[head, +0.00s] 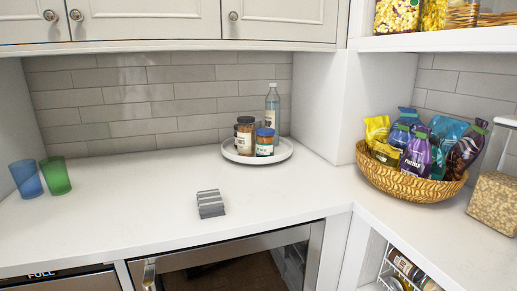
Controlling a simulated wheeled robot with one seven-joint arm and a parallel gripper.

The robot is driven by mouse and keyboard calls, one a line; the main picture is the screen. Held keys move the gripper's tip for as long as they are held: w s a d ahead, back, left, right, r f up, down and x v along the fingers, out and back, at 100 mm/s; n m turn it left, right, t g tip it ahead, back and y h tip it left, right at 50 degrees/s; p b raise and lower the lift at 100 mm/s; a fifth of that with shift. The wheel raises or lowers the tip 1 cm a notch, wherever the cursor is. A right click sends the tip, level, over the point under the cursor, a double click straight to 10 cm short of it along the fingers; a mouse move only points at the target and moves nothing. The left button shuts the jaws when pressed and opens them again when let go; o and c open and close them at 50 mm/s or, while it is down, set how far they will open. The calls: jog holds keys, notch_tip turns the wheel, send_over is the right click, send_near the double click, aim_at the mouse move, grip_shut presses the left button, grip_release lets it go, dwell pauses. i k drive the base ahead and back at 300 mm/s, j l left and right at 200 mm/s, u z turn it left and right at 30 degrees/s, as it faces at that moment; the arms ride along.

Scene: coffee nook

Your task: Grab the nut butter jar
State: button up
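A round white tray (283,157) stands on the counter near the back wall. On it is a jar with a blue lid and a pale label over brown contents (265,143), which looks like nut butter. Beside it on the left is a jar with a dark lid and pale label (244,136). The labels are too small to read, so I cannot tell for certain which is the nut butter jar. A clear bottle (272,104) stands behind them on the tray.
A grey striped stack (210,204) lies on the counter in front of the tray. Blue (26,179) and green (56,175) cups stand at the left. A basket (420,186) of snack bags is at the right. Cabinets (150,18) hang above. The counter between is clear.

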aim_at(265, 137)
jog(key=i+j+z, duration=0.3)
jog(key=i+j, duration=0.2)
jog(key=i+j+z, duration=0.35)
jog(key=j, duration=0.25)
jog(key=i, duration=0.05)
